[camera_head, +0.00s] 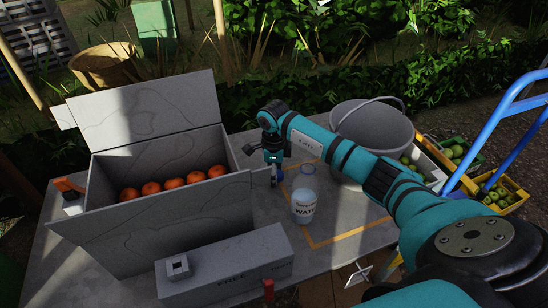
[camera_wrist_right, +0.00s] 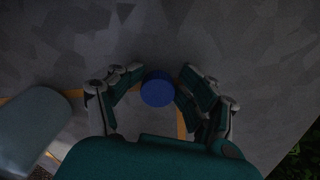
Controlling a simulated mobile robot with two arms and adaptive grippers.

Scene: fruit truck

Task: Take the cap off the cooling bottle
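A white rounded bottle (camera_head: 304,209) with a "WATER" label stands upright on the grey table. No blue cap shows on its top. My right gripper (camera_head: 274,172) is left of and behind it, pointing down. In the right wrist view, a round blue cap (camera_wrist_right: 158,90) lies between the fingertips of my right gripper (camera_wrist_right: 163,82). The fingers are close to it on both sides; I cannot tell whether they grip it. A pale rounded body, apparently the bottle (camera_wrist_right: 36,125), is at the lower left there. My left gripper is not in view.
A grey box of oranges (camera_head: 150,230) stands at left, a long grey block (camera_head: 225,270) in front. A grey bucket (camera_head: 371,125) stands behind my right arm. Yellow lines (camera_head: 345,236) mark the table.

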